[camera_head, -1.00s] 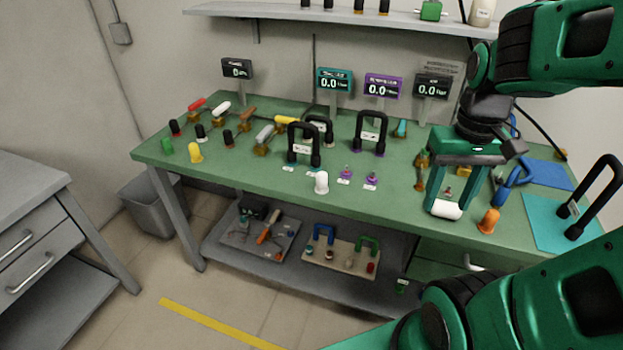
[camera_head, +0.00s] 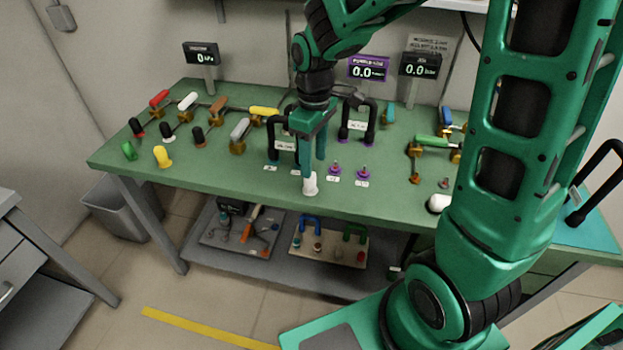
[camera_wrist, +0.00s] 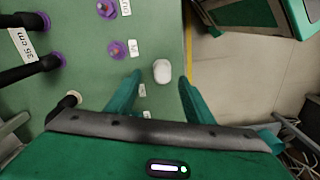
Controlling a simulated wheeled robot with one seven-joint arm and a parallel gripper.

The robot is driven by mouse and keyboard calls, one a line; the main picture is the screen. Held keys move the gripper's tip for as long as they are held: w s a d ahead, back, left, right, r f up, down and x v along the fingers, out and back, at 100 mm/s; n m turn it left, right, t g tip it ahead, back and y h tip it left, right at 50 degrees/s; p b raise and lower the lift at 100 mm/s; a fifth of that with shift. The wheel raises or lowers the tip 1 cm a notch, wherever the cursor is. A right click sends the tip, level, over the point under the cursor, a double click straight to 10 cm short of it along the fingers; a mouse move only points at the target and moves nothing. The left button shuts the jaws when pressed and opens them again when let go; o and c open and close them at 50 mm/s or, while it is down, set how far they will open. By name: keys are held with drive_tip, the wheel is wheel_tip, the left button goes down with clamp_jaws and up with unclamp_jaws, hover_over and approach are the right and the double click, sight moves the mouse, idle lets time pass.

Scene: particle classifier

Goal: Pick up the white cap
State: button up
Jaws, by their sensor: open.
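The white cap (camera_head: 310,187) stands upright near the front edge of the green workbench. My gripper (camera_head: 315,168) points down over it with its fingers spread. In the wrist view the rounded white cap (camera_wrist: 161,71) lies between the two open fingertips (camera_wrist: 160,78), with green bench showing on both sides of it. The fingers do not appear to touch it.
Purple knobs (camera_head: 363,173) stand just right of the cap, and a black handle (camera_head: 357,120) rises behind them. A yellow cap (camera_head: 162,157) and a green cap (camera_head: 129,151) stand at the left. Another white piece (camera_head: 439,203) lies at the right front edge.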

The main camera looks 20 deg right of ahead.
sight(310, 181)
drive_tip(key=shift+w+a+f, duration=0.1)
drive_tip(key=shift+a+f, duration=0.15)
drive_tip(key=shift+f, duration=1.35)
drive_tip(key=shift+a+f, duration=0.2)
drive_tip(key=shift+f, duration=1.4)
drive_tip(key=c, duration=1.1)
